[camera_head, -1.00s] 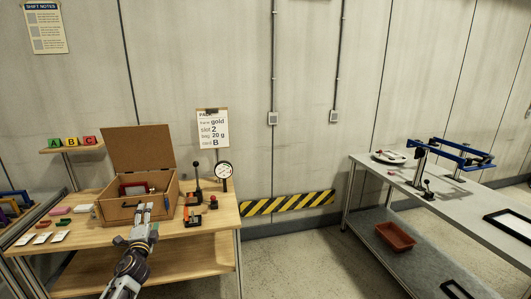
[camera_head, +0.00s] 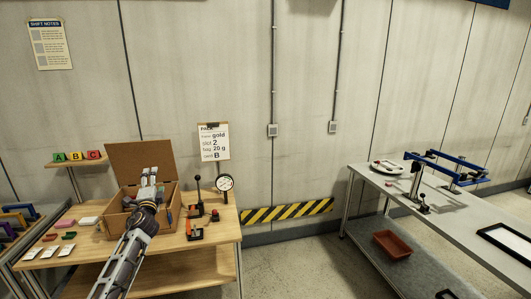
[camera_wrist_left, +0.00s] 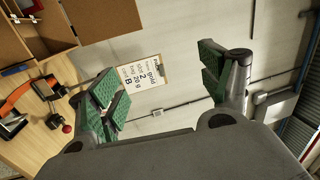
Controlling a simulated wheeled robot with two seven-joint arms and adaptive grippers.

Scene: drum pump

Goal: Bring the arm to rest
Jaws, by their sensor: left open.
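My left gripper (camera_head: 149,176) is in front of the open cardboard-brown box (camera_head: 113,222) on the wooden table, raised so that it overlaps the box's upright lid (camera_head: 146,160). In the left wrist view the gripper (camera_wrist_left: 165,82) has its green-padded fingers wide apart, with nothing between them but the wall and the clipboard sheet (camera_wrist_left: 140,75) far behind. The arm hides much of the box's front and inside. My right gripper is not in view.
A lever device (camera_head: 197,198), a round dial gauge (camera_head: 224,184) and an orange-black clamp (camera_head: 194,231) stand right of the box. Cards and coloured blocks lie left of it. A grey bench (camera_head: 455,225) with a blue frame stands at the right, across open floor.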

